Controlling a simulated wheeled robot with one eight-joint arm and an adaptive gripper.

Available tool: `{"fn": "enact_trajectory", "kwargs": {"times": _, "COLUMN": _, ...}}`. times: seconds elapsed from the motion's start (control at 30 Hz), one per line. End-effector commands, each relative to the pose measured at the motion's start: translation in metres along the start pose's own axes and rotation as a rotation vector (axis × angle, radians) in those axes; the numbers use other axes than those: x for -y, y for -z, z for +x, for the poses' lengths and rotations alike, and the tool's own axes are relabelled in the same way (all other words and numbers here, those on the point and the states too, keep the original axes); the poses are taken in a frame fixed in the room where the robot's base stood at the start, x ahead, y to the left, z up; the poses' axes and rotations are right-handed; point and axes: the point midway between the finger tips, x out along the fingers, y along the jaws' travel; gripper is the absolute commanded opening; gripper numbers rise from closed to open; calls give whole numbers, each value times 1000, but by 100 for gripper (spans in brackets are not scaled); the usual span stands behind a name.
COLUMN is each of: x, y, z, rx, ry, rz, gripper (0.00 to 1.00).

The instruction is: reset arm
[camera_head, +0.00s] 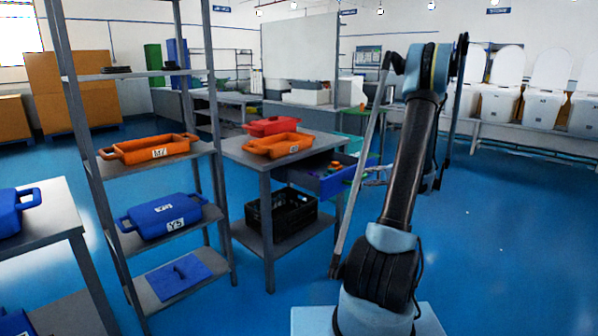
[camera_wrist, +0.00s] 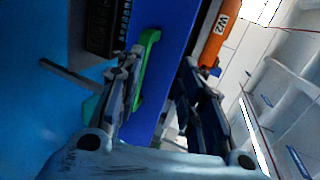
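My arm rises in the middle right of the head view, bent at the top, with its end hanging down behind the forearm. My gripper (camera_wrist: 162,72) shows in the wrist view with its two dark fingers apart and nothing clearly held between them. In the head view the gripper (camera_head: 376,176) is partly hidden by my arm. It is beside the open blue drawer (camera_head: 336,183) of the middle table. Whether it touches the drawer I cannot tell. A green part (camera_wrist: 147,65) shows near one finger in the wrist view.
A grey table (camera_head: 232,147) holds a red tray (camera_head: 272,126) and an orange tray (camera_head: 278,145), with a black crate (camera_head: 283,212) below. A shelf at left holds an orange tray (camera_head: 152,149) and a blue tray (camera_head: 166,216). Blue floor (camera_head: 510,235) is clear at right.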

Motion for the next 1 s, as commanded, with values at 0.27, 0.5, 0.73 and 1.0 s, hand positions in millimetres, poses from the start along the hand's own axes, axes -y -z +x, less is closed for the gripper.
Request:
{"fn": "enact_trajectory", "kwargs": {"times": 0.27, "x": 38, "y": -63, "z": 4, "rx": 56, "ry": -142, "rz": -58, "gripper": 35}}
{"fn": "enact_trajectory", "kwargs": {"times": 0.5, "x": 58, "y": -121, "z": -1, "rx": 101, "ry": -263, "rz": -115, "gripper": 35}}
{"fn": "enact_trajectory", "kwargs": {"times": 0.73, "x": 68, "y": -178, "z": -12, "rx": 141, "ry": -377, "rz": -177, "gripper": 35}}
{"fn": "enact_trajectory", "kwargs": {"times": 1.0, "x": 69, "y": -244, "z": -34, "rx": 184, "ry": -507, "rz": -256, "gripper": 35}}
